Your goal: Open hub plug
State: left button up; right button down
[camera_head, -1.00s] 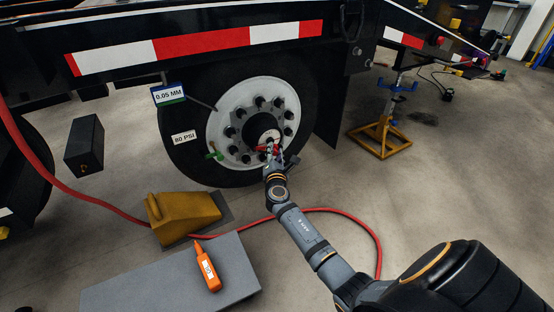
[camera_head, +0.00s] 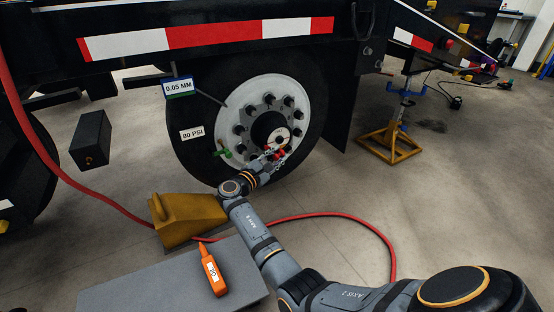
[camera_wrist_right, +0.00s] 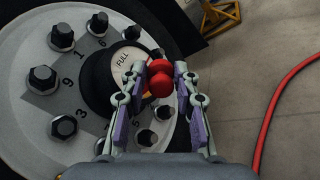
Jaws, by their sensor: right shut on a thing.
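The wheel hub (camera_head: 265,128) has a dark round cap in a white, bolted wheel centre. Its pale face reads "FULL" in the right wrist view (camera_wrist_right: 124,62). My right gripper (camera_head: 276,152) is at the lower right of the hub, its arm coming up from below. In the right wrist view its fingertips (camera_wrist_right: 160,77) are shut on a red plug (camera_wrist_right: 160,82). The plug overlaps the edge of the pale face; I cannot tell whether it still sits in the hub. My left gripper is not in view.
A yellow chock (camera_head: 185,218) stands before the tyre, near a grey slab (camera_head: 170,285) with an orange device (camera_head: 212,272). A red hose (camera_head: 345,218) crosses the floor. A yellow jack stand (camera_head: 390,143) stands right.

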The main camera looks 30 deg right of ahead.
jog(key=shift+a+f, duration=0.1)
jog(key=shift+f, duration=0.2)
jog(key=c, duration=1.1)
grip_release()
jog(key=shift+c, duration=0.2)
jog(key=shift+r, duration=0.1)
notch_tip(320, 180, up, 10)
jog(key=shift+f, duration=0.1)
